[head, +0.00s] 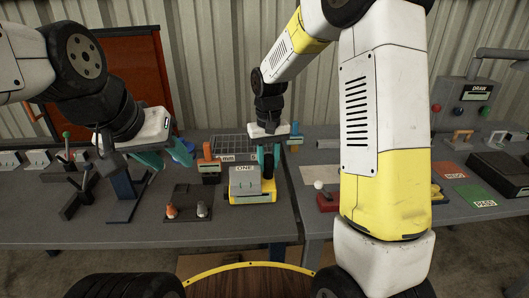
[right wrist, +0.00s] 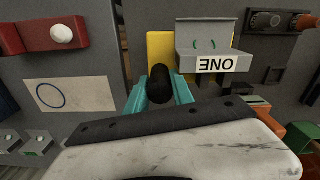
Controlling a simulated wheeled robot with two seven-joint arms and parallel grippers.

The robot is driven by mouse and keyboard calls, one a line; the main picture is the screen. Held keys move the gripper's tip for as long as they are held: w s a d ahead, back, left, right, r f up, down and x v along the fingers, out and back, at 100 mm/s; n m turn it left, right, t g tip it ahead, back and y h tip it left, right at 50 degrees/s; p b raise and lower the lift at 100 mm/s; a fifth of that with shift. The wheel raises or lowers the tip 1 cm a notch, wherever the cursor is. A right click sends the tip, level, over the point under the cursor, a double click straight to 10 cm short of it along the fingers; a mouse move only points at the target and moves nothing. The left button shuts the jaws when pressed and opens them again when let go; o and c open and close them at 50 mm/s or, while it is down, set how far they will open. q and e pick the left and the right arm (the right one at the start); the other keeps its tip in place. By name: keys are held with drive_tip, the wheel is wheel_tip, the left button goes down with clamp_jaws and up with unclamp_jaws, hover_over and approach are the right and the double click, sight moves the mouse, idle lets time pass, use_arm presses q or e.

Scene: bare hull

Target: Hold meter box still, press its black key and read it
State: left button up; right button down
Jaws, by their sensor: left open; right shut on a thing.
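The meter box is a grey housing labelled ONE (head: 243,183) on a yellow base (head: 255,198), upright near the front edge of the table. In the right wrist view its grey part (right wrist: 205,42) shows upside down, beside the yellow base (right wrist: 160,50). My right gripper (head: 267,158) reaches down at the box's right rear. Its teal fingers are shut on a black upright grip (right wrist: 160,86) at the yellow base. My left gripper (head: 166,157) is open and empty, above the table to the left of the box. I cannot make out a separate black key or a reading.
A dark plate with an orange and a grey knob (head: 187,204) lies left of the box. An orange-topped block (head: 208,158) and a wire tray (head: 232,144) stand behind it. A red block with a white ball (head: 325,200) is to the right, partly behind my right arm.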

drive_tip(key=shift+f, duration=1)
idle(0.9)
idle(0.4)
use_arm(q)
clamp_jaws()
idle(1.6)
